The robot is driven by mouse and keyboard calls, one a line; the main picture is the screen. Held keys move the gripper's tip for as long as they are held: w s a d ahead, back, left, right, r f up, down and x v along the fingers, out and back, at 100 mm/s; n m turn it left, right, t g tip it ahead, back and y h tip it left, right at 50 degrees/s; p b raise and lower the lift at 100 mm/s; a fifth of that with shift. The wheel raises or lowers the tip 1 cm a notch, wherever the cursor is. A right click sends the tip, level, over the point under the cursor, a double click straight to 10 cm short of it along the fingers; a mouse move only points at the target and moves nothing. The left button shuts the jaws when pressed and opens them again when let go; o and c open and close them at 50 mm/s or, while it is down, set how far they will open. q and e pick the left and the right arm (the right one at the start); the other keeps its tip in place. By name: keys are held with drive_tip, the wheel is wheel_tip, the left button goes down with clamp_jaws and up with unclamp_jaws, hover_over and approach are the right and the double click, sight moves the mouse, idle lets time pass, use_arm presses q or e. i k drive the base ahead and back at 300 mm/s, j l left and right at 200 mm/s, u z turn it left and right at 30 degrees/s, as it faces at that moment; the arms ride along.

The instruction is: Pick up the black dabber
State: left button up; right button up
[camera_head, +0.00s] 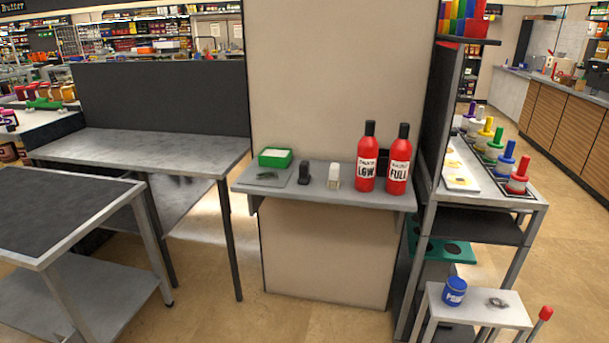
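A small upright black object (304,173), likely the black dabber, stands on the grey wall shelf (290,197), just right of a flat grey plate (266,176). A similar small white-topped object (334,176) stands to its right. Both are too small to make out in detail. Neither of my grippers is in view.
Two red bottles (367,160) with black necks, labelled LOW and FULL, stand on the shelf's right. Several coloured knobbed items (495,148) line the right-hand table. A grey bench (140,148) is left; open floor lies in front.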

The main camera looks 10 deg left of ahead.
sight(304, 177)
drive_tip(key=i+j+z, duration=0.15)
drive_tip(key=i+j, duration=0.2)
drive_tip(key=i+j+z, duration=0.15)
drive_tip(key=i+j, duration=0.2)
drive_tip(key=j, duration=0.15)
